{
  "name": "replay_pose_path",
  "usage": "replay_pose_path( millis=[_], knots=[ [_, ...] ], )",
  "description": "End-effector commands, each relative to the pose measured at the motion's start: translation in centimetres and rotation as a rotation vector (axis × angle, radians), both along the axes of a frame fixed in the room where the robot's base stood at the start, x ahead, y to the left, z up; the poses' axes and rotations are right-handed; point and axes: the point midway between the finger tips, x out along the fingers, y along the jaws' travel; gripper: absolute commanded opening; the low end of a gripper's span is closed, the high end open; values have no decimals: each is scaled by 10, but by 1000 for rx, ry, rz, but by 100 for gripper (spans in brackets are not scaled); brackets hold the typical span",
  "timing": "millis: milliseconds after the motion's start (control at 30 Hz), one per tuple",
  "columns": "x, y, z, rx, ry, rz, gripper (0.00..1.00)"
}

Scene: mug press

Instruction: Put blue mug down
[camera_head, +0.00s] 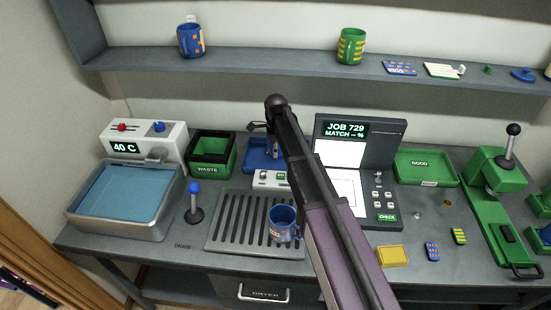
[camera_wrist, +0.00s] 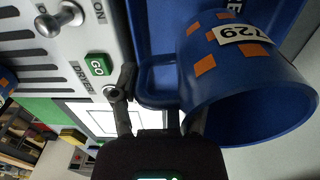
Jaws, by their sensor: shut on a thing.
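A blue mug (camera_wrist: 245,80) with orange squares and a white tag reading 729 fills the right of the wrist view, its open mouth facing the lower right. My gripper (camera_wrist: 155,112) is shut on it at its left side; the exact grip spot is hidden. Behind the mug in that view is a blue tray (camera_wrist: 158,85). In the head view my gripper (camera_head: 266,130) is over the blue tray (camera_head: 253,160) behind the dryer box, and my arm hides most of the held mug. I cannot tell whether the mug touches the tray.
A second blue mug (camera_head: 281,226) stands on the drain rack (camera_head: 235,225); another blue mug (camera_head: 190,42) and a green mug (camera_head: 351,46) are on the shelf. The dryer box (camera_head: 268,180), waste bin (camera_head: 211,155) and job screen unit (camera_head: 357,135) stand close around my gripper.

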Motion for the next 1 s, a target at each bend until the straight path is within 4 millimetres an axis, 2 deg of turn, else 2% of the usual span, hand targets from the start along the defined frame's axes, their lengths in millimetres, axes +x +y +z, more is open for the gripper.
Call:
replay_pose_path(
  millis=[500, 1000],
  knots=[
    [2, -1, -43, 0, 0, -1, 0],
    [4, -1, -46, 0, 0, -1, 0]
  ],
)
